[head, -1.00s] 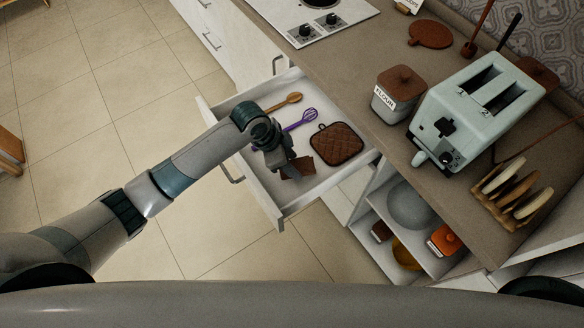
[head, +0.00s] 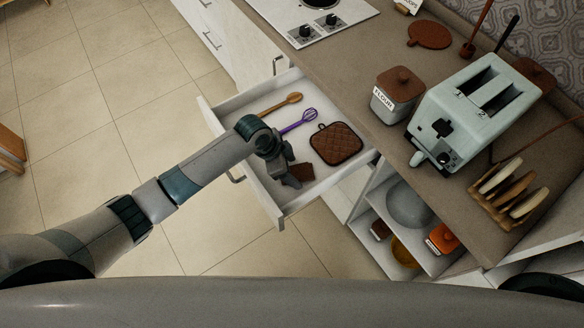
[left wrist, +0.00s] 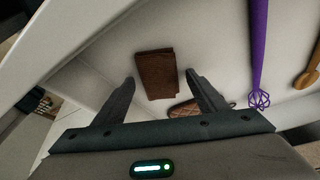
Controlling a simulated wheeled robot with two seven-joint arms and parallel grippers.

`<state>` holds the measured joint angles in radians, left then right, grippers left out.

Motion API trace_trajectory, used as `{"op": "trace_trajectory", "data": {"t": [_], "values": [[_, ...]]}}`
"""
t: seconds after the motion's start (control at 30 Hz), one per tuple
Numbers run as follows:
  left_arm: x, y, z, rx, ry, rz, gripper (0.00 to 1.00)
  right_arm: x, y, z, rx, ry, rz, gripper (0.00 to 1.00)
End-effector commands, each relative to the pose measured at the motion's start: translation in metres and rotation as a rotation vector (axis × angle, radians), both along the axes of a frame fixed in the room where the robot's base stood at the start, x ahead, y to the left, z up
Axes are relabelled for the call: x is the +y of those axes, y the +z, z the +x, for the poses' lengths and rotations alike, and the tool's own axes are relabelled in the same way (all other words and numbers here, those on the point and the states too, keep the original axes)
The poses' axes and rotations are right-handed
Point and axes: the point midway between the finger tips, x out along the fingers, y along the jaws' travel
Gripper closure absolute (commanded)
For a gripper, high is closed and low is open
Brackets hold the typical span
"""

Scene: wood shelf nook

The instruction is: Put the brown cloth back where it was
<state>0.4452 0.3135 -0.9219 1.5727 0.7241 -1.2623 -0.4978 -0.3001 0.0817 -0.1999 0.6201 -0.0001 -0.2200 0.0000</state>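The brown cloth (head: 304,170) is a small folded rectangle on the floor of the open white drawer (head: 247,99), close to the drawer's near end. It also shows whole in the left wrist view (left wrist: 156,74). My left gripper (head: 291,181) is over the near end of the drawer, beside the cloth in the head view and partly covering it. In the left wrist view its two fingers (left wrist: 160,82) are spread wide with nothing between the tips, and the cloth lies beyond them. My right gripper is not in view.
The drawer also holds a quilted brown pot holder (head: 336,144), a purple whisk (head: 300,120) and a wooden spoon (head: 282,103). The counter beside it carries a flour canister (head: 397,95), a toaster (head: 474,112) and a toast rack (head: 508,195). Open shelves (head: 410,208) hold a bowl and jars.

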Motion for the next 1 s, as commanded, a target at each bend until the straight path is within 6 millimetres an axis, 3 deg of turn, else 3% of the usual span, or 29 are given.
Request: {"op": "trace_trajectory", "data": {"t": [0.47, 1.0], "values": [[0.005, 0.013, 0.0, -0.002, -0.001, -0.002, 0.34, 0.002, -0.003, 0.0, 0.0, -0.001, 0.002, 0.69], [0.037, 0.093, -0.008, -0.003, 0.0, -0.001, 0.34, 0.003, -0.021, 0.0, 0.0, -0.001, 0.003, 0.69]]}}
